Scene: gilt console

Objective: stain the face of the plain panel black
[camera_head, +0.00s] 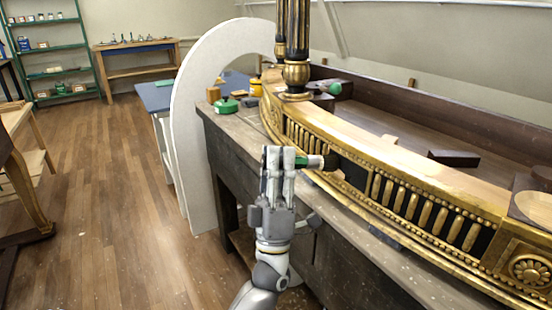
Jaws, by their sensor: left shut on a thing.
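My left gripper (283,162) is shut on a green-handled applicator (314,160), which points right with its dark head (332,162) at the front of the gilt console (425,170). The plain panel (352,174) is the stretch of the curved front between the runs of gold balusters. What shows of it is dark, and the applicator head covers part of it. I cannot tell whether the head touches the face or how much of it is black. My right gripper is not in view.
The console lies on a dark workbench (238,128). A green tin (227,106), a yellow pot (256,87) and a small wooden block (213,94) stand at its far end. A white arch (184,130) leans beside it. Black-and-gold legs (296,50) rise behind.

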